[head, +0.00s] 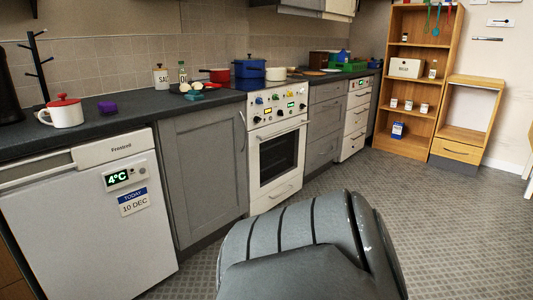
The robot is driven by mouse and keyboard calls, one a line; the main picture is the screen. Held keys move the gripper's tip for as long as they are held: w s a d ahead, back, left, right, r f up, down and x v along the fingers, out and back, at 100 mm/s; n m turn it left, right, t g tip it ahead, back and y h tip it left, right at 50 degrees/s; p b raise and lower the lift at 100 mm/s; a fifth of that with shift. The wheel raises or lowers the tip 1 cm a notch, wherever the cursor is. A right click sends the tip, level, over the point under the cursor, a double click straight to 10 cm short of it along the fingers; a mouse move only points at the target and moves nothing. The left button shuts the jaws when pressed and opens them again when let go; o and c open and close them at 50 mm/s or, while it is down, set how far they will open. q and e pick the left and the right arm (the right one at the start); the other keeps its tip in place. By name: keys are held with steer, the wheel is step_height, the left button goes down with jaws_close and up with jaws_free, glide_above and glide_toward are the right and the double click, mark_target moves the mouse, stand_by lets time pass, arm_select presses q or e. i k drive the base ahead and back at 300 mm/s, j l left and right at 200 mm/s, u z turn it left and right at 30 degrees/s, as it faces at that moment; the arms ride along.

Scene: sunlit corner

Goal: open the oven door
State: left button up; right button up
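A bar handle runs along the door's upper edge, below a panel with knobs and small lit displays. A second handle shows on the lower panel beneath the door. Neither of my grippers is in view. A grey rounded part of my own body fills the bottom middle and hides the floor behind it.
A white fridge (85,225) and a grey cabinet (205,170) stand left of the oven, with grey drawers (325,125) to its right. A blue pot (249,68) and red pan (216,75) sit above. Patterned floor (440,220) is clear at right, before a wooden shelf (409,146).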

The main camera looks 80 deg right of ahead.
mark_target(299, 122)
steer(key=z, duration=2.7)
steer(key=i+l+z, duration=0.1)
steer(key=i, duration=0.3)
steer(key=i+l+z, duration=0.15)
steer(key=i, duration=0.25)
steer(key=l, duration=0.1)
